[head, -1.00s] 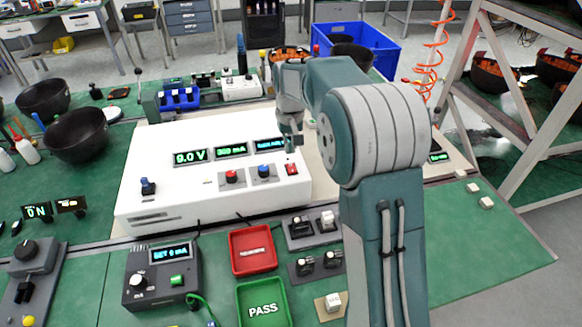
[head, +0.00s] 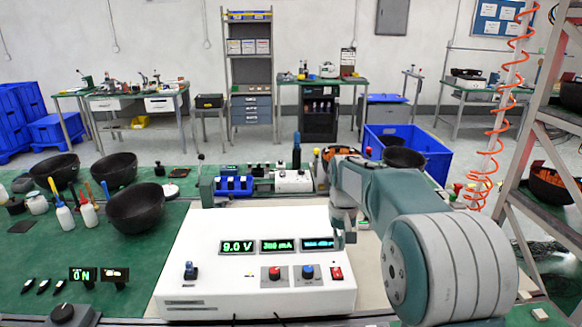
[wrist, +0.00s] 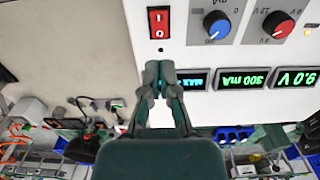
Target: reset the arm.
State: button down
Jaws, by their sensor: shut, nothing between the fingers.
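My gripper (head: 345,238) is shut and empty in front of the right end of a white power supply (head: 255,290). In the wrist view my gripper (wrist: 159,72) has its fingertips together, just beside the red rocker switch (wrist: 159,23) and over the edge of the rightmost display. I cannot tell whether the tips touch the panel. The supply's displays are lit; the left one (head: 237,247) reads 9.0 V. A red knob (head: 274,272) and a blue knob (head: 308,271) sit below them, and the red switch (head: 336,272) is right of the knobs.
Black bowls (head: 136,207) and bottles stand on the green bench at the left. A blue bin (head: 437,160) is behind my arm. A metal rack (head: 540,140) with an orange coiled hose (head: 487,150) stands at the right.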

jog(key=s+r+t, duration=0.2)
jog(key=s+r, duration=0.2)
jog(key=s, duration=0.8)
jog(key=s+r+t, duration=0.2)
jog(key=s+r, duration=0.3)
jog(key=s, duration=0.6)
jog(key=s+f+t, duration=0.1)
jog(key=s+f, duration=0.2)
jog(key=s, duration=0.5)
jog(key=shift+s+f, duration=0.15)
